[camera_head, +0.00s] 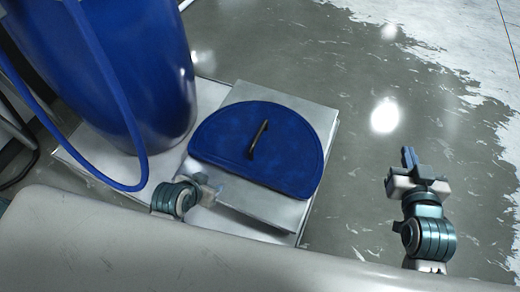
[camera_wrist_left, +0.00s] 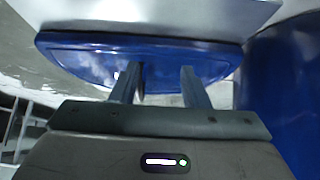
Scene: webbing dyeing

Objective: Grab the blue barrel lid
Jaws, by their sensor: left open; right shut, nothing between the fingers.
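The blue barrel lid (camera_head: 225,138) is a half-round blue plate with a dark bar handle (camera_head: 259,139) standing on its middle. It lies flat on a grey metal slab in the head view. My left gripper (camera_head: 213,185) is near the lid's left front edge, partly hidden by its own wrist. In the left wrist view the open fingers (camera_wrist_left: 161,75) point toward the blue lid (camera_wrist_left: 80,60), with nothing held between them. The handle is hard to make out there. My right gripper (camera_head: 409,158) is shut and empty, well right of the lid.
A large blue barrel (camera_head: 140,70) stands left of the lid and also shows at the right of the left wrist view (camera_wrist_left: 285,85). A blue hose (camera_head: 112,85) hangs down beside it. The grey slab (camera_head: 318,118) has bare edges. Open wet floor (camera_head: 350,190) lies to the right.

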